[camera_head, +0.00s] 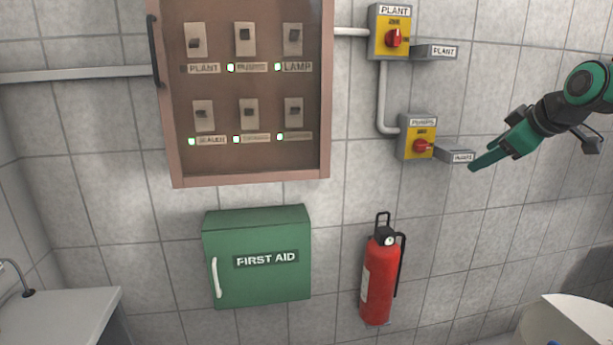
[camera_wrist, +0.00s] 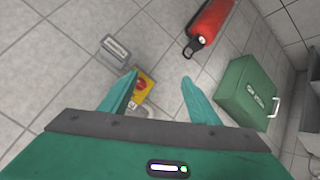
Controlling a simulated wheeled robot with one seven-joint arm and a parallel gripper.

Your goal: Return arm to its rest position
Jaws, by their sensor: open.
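My gripper (camera_head: 482,160) is at the right in the head view, green with two fingers, in front of the tiled wall just right of the lower switch box's labelled grey block (camera_head: 458,155). In the wrist view my gripper (camera_wrist: 158,82) has its fingers apart with nothing held between them. The lower yellow switch box (camera_head: 417,138) with a red rotary knob also shows in the wrist view (camera_wrist: 146,84), partly hidden behind a finger. My arm comes in from the right edge of the head view.
A red fire extinguisher (camera_head: 379,275) hangs below the switches. A green first aid box (camera_head: 258,285) is left of it. A brown breaker cabinet (camera_head: 323,120) and upper yellow switch box (camera_head: 392,50) are above. A counter (camera_head: 60,315) stands at lower left, a pale object (camera_head: 565,325) at lower right.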

